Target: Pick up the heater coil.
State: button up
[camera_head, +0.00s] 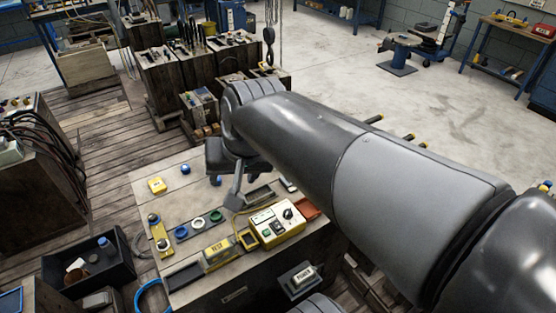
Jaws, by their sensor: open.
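I cannot pick out the heater coil for certain. Three small rings lie in a row on the worktable (200,290): a blue-rimmed one (181,232), a white one (197,223) and a green one (215,216). Whether one of them is the coil is too small to tell. My gripper (225,187) is open, pointing down over the back part of the tabletop, behind the rings and apart from them. My arm crosses from the right and hides the table's back right area.
A black crate (122,270) stands left. Wooden cabinets (172,85) stand behind.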

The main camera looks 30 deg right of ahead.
jog(key=w+d+f+m+g+y, duration=0.1)
jog(key=w+d+f+m, duration=0.1)
jog(key=w+d+m, duration=0.55)
jog(key=w+d+f+m+g, duration=0.1)
jog(key=w+d+f+m, duration=0.25)
jog(key=w+m, duration=0.55)
jog(key=w+d+f+m+g, duration=0.1)
jog(key=w+d+f+m, duration=0.3)
jog(key=d+f+m, duration=0.1)
jog(key=w+d+f+m+h, duration=0.1)
jog(key=w+d+f+m, duration=0.4)
jog(key=d+f, duration=0.1)
jog(key=w+d+f+m+g, duration=0.1)
jog(key=w+d+f+m, duration=0.4)
jog(key=d+f, duration=0.1)
jog(key=shift+w+d+f+g+h, duration=0.25)
jog(key=shift+d+f+g+h, duration=0.05)
jog(key=shift+f, duration=0.2)
jog(key=shift+w+d+f+m, duration=0.1)
jog(key=shift+d+f+m, duration=0.15)
jog(key=shift+f, duration=0.25)
notch_tip(320, 180, down, 5)
jog(key=shift+f, duration=0.1)
jog(key=f, duration=0.5)
jog(key=shift+s+d+f, duration=0.15)
jog(key=shift+s+d, duration=0.05)
jog(key=shift+s, duration=0.15)
jog(key=c, duration=1.2)
